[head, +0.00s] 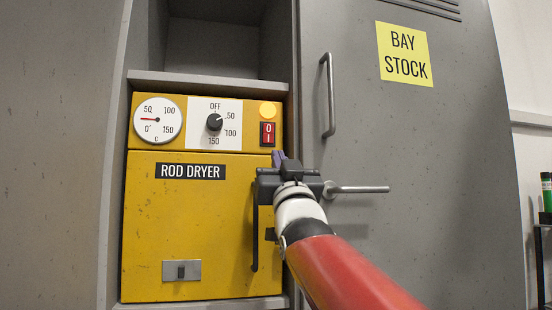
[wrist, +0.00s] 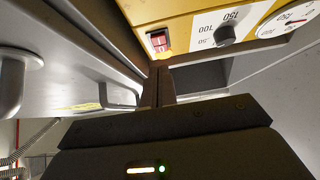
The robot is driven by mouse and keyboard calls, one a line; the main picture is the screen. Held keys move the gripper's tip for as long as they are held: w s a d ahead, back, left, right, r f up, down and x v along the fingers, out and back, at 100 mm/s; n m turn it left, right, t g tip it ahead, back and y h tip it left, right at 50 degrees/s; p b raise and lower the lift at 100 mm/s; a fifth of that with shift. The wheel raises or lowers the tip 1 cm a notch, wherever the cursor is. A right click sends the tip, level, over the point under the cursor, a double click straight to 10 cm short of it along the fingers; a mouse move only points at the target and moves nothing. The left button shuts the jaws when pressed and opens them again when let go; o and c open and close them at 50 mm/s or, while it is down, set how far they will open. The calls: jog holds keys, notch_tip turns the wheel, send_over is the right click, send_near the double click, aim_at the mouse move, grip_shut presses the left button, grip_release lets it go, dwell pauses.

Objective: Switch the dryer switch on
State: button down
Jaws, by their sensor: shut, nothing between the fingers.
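The dryer switch (head: 267,133) is a small red rocker marked O and I at the right end of the yellow rod dryer's (head: 140,225) control panel. It also shows in the wrist view (wrist: 158,41), upside down. My gripper (head: 279,158) is shut and empty, with its fingertips just below the switch in the head view. In the wrist view the closed fingers (wrist: 158,72) point toward the switch and the panel edge. I cannot tell whether they touch anything. Which side of the rocker is pressed is too small to tell.
An amber lamp (head: 267,109) sits above the switch. A knob (head: 214,122) and a round gauge (head: 158,120) are to its left. The dryer door's dark vertical handle (head: 255,235) is below. A grey locker door with a bar handle (head: 328,95) and a lever (head: 362,189) stands at the right.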

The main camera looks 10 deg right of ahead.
jog(key=v, duration=0.3)
jog(key=b+v, duration=0.1)
jog(key=v, duration=0.1)
jog(key=shift+w+f, duration=0.1)
jog(key=shift+f, duration=0.4)
jog(key=s+f+g+p, duration=0.25)
jog(key=f+g, duration=0.35)
jog(key=f, duration=0.6)
jog(key=s+f+g+p, duration=0.25)
jog(key=f+g, duration=0.25)
jog(key=f, duration=0.7)
jog(key=s+f+g+p, duration=0.2)
jog(key=s+f+g, duration=0.7)
jog(key=s+f, duration=0.8)
notch_tip(320, 180, down, 3)
jog(key=shift+r+g, duration=0.2)
jog(key=shift+g, duration=0.1)
